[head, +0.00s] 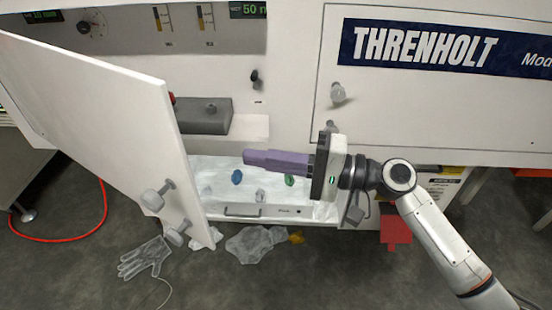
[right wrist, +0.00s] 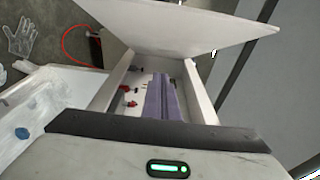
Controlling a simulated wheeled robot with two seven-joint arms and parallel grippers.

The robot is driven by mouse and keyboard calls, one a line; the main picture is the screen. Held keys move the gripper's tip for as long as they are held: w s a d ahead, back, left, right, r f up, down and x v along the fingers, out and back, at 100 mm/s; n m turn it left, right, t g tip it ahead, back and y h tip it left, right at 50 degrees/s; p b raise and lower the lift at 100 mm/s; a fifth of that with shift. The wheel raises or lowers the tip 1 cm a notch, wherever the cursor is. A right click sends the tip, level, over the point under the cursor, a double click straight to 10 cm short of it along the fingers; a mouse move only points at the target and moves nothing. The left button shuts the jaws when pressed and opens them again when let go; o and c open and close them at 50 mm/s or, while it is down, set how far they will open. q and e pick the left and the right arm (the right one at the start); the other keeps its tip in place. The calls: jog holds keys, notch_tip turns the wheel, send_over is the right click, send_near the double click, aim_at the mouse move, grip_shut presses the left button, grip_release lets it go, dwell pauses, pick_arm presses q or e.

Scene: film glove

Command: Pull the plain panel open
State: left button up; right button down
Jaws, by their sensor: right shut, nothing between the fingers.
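The plain panel (head: 90,110) is a white door without lettering on the left of the machine. It stands swung out from the front, with a wide opening beside it. Two grey knobs (head: 153,198) sit near its lower right corner. In the right wrist view the white panel (right wrist: 185,35) crosses the top. My right gripper (head: 246,157), with purple fingers, is shut and empty. It is in front of the opening, to the right of the panel's free edge and apart from it. The purple fingers (right wrist: 165,98) also show in the wrist view. My left gripper is not in view.
The panel lettered THRENHOLT (head: 440,90) is closed on the right. Inside the opening is a grey block (head: 203,117); a pale tray below holds small coloured pieces (head: 237,177). A clear glove (head: 146,258), crumpled film (head: 255,243) and a red hose (head: 100,215) lie on the floor.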

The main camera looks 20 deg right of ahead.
pick_arm(q)
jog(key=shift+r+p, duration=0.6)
jog(key=shift+p, duration=0.15)
pick_arm(e)
jog(key=a, duration=0.6)
jog(key=shift+s+a, duration=0.35)
jog(key=shift+s, duration=0.1)
